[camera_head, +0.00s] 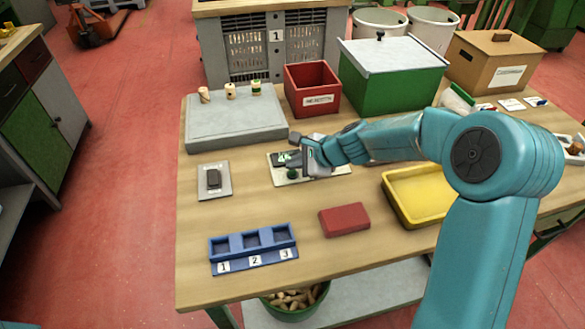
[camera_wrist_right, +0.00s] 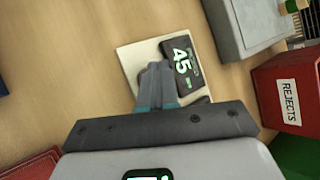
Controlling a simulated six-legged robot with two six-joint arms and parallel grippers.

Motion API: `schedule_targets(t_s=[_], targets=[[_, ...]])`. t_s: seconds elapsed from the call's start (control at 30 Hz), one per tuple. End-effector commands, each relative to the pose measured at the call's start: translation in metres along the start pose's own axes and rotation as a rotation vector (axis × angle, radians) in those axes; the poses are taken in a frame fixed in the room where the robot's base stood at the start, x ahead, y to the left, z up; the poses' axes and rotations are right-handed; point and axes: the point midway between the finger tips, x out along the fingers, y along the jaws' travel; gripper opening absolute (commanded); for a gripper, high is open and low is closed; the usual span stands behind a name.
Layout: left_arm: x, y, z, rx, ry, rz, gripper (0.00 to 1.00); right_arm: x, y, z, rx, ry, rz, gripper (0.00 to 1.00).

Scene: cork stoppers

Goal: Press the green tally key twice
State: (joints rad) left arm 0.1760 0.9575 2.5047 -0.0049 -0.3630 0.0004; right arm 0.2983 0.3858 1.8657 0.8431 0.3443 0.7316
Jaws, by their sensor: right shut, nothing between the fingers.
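The tally counter is a pale plate (camera_head: 339,170) with a dark display (camera_head: 279,158) on the wooden table. In the right wrist view the display (camera_wrist_right: 183,62) reads 45 in green digits. A dark green round key (camera_head: 291,174) shows at the plate's front, beside my right gripper (camera_head: 303,163). My right gripper is shut and empty, low over the plate. In the right wrist view its closed fingers (camera_wrist_right: 154,74) cover part of the plate, and the key is hidden there. I cannot tell whether the fingertips touch the key. My left gripper is not in view.
A grey platform (camera_head: 235,132) with three corks stands behind, next to a red REJECTS bin (camera_head: 304,78) and a green box (camera_head: 385,88). A small grey plate (camera_head: 226,190) with a dark block lies left. A blue numbered rack (camera_head: 234,263), red block (camera_head: 344,219) and yellow tray (camera_head: 412,211) lie in front.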

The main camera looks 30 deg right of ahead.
Motion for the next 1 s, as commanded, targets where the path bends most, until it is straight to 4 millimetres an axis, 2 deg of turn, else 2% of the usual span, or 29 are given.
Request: schedule_targets(t_s=[0.1, 0.47, 1.0], targets=[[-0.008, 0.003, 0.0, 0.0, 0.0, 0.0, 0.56, -0.006, -0.005, 0.004, 0.0, 0.0, 0.0, 0.0], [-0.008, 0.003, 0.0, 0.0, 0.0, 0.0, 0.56, -0.006, -0.005, 0.005, 0.0, 0.0, -0.001, 0.0], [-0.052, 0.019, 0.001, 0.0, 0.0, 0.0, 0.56, -0.041, -0.03, 0.03, -0.001, -0.001, -0.001, 0.0]])
